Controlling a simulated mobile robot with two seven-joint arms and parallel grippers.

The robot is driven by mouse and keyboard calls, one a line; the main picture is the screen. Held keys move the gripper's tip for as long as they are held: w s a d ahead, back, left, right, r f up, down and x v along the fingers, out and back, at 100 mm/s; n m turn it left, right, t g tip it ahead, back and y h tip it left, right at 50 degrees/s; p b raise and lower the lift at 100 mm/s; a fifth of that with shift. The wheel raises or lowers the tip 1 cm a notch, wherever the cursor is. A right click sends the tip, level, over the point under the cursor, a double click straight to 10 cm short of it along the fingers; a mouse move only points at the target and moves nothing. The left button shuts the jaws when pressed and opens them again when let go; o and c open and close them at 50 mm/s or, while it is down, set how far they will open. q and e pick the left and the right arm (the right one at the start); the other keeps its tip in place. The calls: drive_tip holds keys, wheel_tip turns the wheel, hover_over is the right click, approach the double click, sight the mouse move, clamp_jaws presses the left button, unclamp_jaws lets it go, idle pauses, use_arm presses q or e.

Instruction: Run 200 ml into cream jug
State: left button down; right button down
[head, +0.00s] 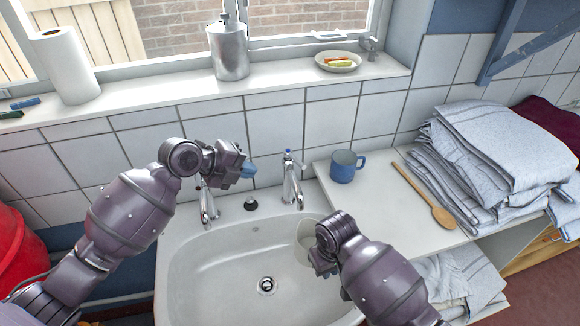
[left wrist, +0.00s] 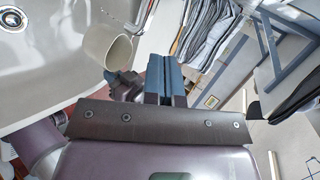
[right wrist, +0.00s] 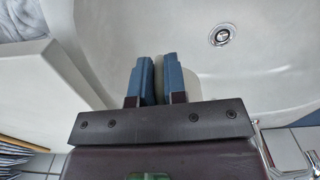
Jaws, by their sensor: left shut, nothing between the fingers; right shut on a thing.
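The cream jug (head: 305,232) is in my right gripper (head: 322,262), over the right side of the white basin, just in front of the right tap (head: 291,182) in the head view. Its open mouth shows in the left wrist view (left wrist: 106,46); I cannot see any liquid level. In the right wrist view my right gripper (right wrist: 155,78) is shut on part of the jug, and its fingers hide much of it. My left gripper (head: 247,170) is shut and empty, above the back of the basin between the left tap (head: 208,207) and the right tap. No water stream is visible.
The basin (head: 205,270) has an open drain (head: 266,286). On the counter to the right are a blue mug (head: 343,167), a wooden spoon (head: 425,195) and folded cloths (head: 490,150). The sill holds a metal dispenser (head: 228,52), paper roll (head: 66,65) and dish (head: 338,66).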

use_arm(q)
drive_tip(key=w+d+f, duration=0.5)
drive_tip(key=w+d, duration=0.1)
drive_tip(key=d, duration=0.3)
drive_tip(key=shift+w+d, duration=0.35)
drive_tip(key=shift+d, duration=0.1)
idle(0.3)
